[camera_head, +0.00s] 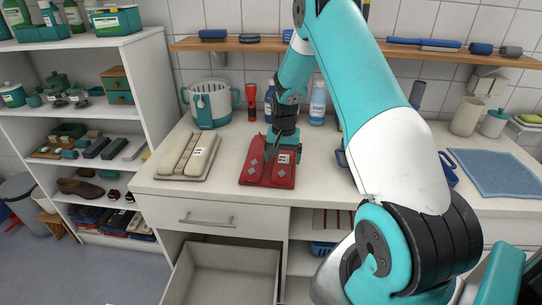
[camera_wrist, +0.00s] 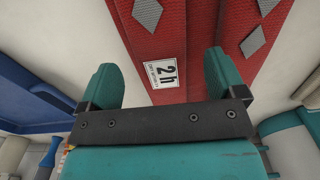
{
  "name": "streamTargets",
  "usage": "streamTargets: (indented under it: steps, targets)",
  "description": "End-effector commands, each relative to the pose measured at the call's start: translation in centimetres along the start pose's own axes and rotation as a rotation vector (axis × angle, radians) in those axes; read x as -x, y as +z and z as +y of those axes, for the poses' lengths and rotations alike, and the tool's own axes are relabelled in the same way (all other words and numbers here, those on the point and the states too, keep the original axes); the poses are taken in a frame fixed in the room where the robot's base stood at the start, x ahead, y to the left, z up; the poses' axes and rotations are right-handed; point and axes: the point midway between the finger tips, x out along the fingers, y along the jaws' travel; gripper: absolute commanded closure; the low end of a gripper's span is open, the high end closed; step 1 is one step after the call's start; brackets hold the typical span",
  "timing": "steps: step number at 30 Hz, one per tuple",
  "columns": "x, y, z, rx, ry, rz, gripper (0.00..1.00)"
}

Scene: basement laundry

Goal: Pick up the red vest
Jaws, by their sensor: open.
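The red vest (camera_head: 256,175) lies folded flat on the white counter, with grey diamond patches and a white label. In the wrist view the red vest (camera_wrist: 196,55) fills the top middle, its label marked "2h". My gripper (camera_head: 283,152) is over the back right part of the vest, pointing down. In the wrist view my gripper (camera_wrist: 163,80) has its two teal fingers apart, with red vest cloth showing between and beyond them. I cannot tell whether the fingertips touch the cloth. The arm hides part of the vest's back edge.
A beige folded vest (camera_head: 187,155) lies just left. A white and teal pot (camera_head: 210,104), red flashlight (camera_head: 251,101) and blue bottle (camera_head: 317,102) stand behind. A blue tray (camera_wrist: 30,95) is beside the gripper. A drawer (camera_head: 222,270) stands open below the counter. A blue towel (camera_head: 495,172) lies right.

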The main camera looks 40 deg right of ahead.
Motion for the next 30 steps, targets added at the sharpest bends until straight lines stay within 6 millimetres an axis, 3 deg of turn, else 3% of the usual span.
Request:
streamTargets:
  steps: [6, 15, 24, 30]
  targets:
    - [-2.9, 0.0, 0.1, -0.001, 0.001, -0.002, 0.11]
    - [-3.5, 0.0, 0.1, 0.001, 0.000, 0.000, 0.11]
    - [-3.5, 0.0, 0.1, 0.001, -0.001, 0.001, 0.77]
    - [-3.4, 0.0, 0.1, 0.001, -0.001, 0.001, 0.77]
